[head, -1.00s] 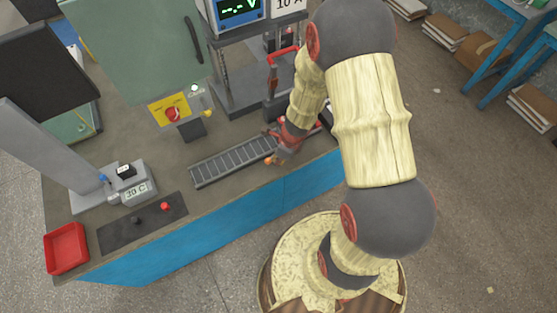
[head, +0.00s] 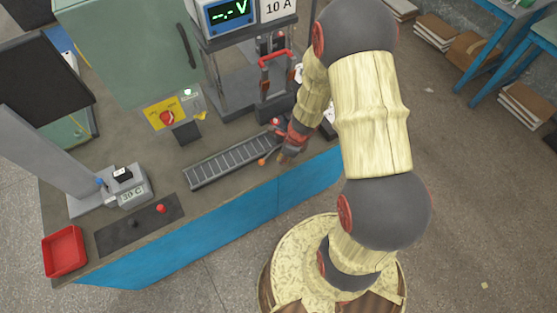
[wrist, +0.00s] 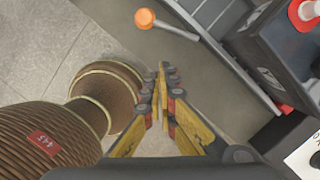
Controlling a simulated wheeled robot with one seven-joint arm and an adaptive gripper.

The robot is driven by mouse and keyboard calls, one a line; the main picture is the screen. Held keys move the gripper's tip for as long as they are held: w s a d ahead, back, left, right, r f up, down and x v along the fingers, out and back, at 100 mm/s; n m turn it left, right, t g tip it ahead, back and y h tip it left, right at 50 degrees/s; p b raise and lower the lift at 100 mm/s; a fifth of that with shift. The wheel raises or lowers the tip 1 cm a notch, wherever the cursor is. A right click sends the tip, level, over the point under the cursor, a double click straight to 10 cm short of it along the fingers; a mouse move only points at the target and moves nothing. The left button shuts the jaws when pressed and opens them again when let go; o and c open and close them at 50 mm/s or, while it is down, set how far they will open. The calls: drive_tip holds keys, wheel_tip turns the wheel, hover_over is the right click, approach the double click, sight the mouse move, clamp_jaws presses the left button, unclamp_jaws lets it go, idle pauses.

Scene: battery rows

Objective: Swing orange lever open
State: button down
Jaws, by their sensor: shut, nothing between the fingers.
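The orange lever shows in the wrist view as an orange knob (wrist: 146,18) on a thin grey rod that runs right toward the dark rack. In the head view its small orange knob (head: 262,162) sits at the front edge of the rack, just left of my gripper. My gripper (wrist: 161,76) is shut and empty, with its fingertips together. In the wrist view it is below the knob in the picture, with a visible gap between them. In the head view my gripper (head: 287,157) is small and partly merged with my wrist, so its height over the bench is unclear.
The slotted rack (head: 228,161) lies along the bench front. A frame with a red handle (head: 275,57) stands behind. A yellow panel with a red button (head: 167,117) and a red tray (head: 64,250) are to the left. Floor is free in front of the blue bench side (head: 240,225).

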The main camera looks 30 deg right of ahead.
drive_tip(key=p+v, duration=0.4)
drive_tip(key=v, duration=0.6)
drive_tip(key=shift+w+d, duration=0.1)
drive_tip(key=s+a+r+n+t+b, duration=0.1)
drive_tip(key=s+a+r+n+b, duration=0.1)
drive_tip(key=r+n, duration=0.7)
drive_tip(key=s+a+r+n+t+h+b, duration=0.1)
drive_tip(key=s+a+r+n, duration=0.3)
drive_tip(key=r+n, duration=0.5)
drive_tip(key=s+a+r+n+t+b, duration=0.1)
drive_tip(key=s+a+r+n+b, duration=0.1)
drive_tip(key=s+r+n, duration=0.5)
wheel_tip(320, 180, up, 5)
drive_tip(key=shift+a+r+n+t+h+b, duration=0.1)
drive_tip(key=shift+a+n+t+h+b, duration=0.3)
drive_tip(key=shift+a+n, duration=0.4)
drive_tip(key=shift+s+d, duration=0.1)
drive_tip(key=shift+d, duration=0.05)
